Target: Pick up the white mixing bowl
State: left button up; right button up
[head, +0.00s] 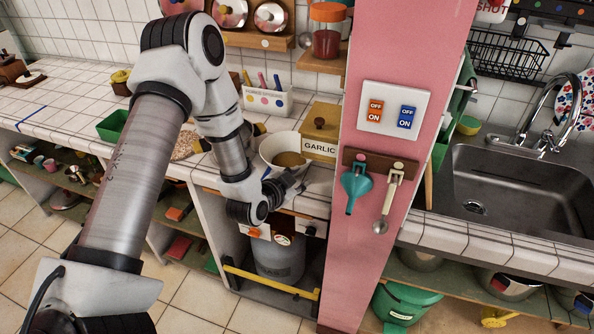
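The white mixing bowl (268,150) stands on the tiled counter, left of the pink pillar and in front of the garlic box. Something brownish shows inside it. My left arm comes in from the left and reaches down to the counter's front edge. My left gripper (287,180) is dark and small, at the near side of the bowl. It covers part of the bowl's near wall, and its fingers are too unclear to tell whether they touch the bowl. My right gripper is not in view.
The garlic box (320,146) stands close behind the bowl. A pink pillar (401,50) with switches rises just to the right, with a teal funnel (356,186) hanging on it. A sink (520,190) lies beyond. A grey gas cylinder (280,257) stands below the counter.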

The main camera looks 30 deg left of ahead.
aim_at(309, 162)
pick_arm(q)
jog(key=shift+w+a+r, duration=0.1)
jog(key=shift+w+r, duration=0.05)
jog(key=shift+w, duration=0.1)
jog(key=shift+w+a+r+b, duration=0.15)
jog(key=shift+a+b, duration=0.05)
jog(key=shift+b, duration=0.25)
jog(key=shift+w+a+r+n+t, duration=0.1)
jog(key=shift+a+n+t, duration=0.2)
jog(key=shift+w+a, duration=0.2)
jog(key=p+x, duration=0.1)
jog(key=x, duration=0.2)
jog(key=p+x, duration=0.1)
jog(key=x, duration=0.3)
jog(key=shift+w+r, duration=0.2)
jog(key=shift+w+f, duration=0.1)
jog(key=shift+d, duration=0.1)
grip_shut()
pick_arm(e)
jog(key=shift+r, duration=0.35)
